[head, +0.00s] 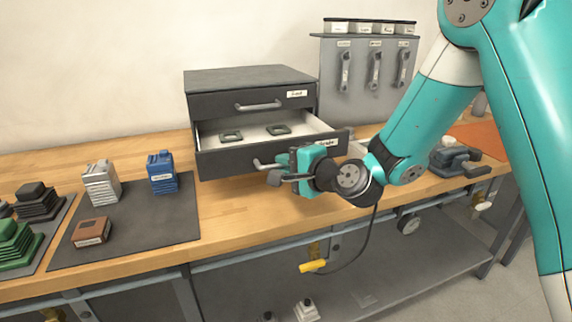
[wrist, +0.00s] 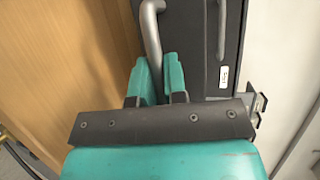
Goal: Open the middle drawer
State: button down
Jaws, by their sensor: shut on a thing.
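A dark grey drawer cabinet (head: 250,78) stands on the wooden workbench. Its upper drawer (head: 285,103) is closed. The drawer below it (head: 225,165) is pulled out, showing a pale interior with two small dark square parts (head: 278,129). My gripper (head: 280,170) is at the front of this open drawer, shut on its bar handle (head: 262,163). In the wrist view the handle (wrist: 151,30) runs down between the fingertips of my gripper (wrist: 159,72). My gripper and arm hide the right part of that drawer's front and part of its label.
A dark mat (head: 140,235) on the left holds a silver block (head: 101,184), a blue block (head: 162,173) and a brown box (head: 92,232). A grey panel with hanging tools (head: 360,75) stands behind right. A grey device (head: 455,160) sits to the right. Bare bench lies before the cabinet.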

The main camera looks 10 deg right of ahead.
jog(key=shift+s+a, duration=0.15)
jog(key=shift+a, duration=0.05)
jog(key=c, duration=1.5)
grip_release()
jog(key=shift+o, duration=0.2)
jog(key=shift+d, duration=0.1)
jog(key=shift+d, duration=0.1)
jog(key=b+v, duration=1.5)
jog(key=v, duration=0.2)
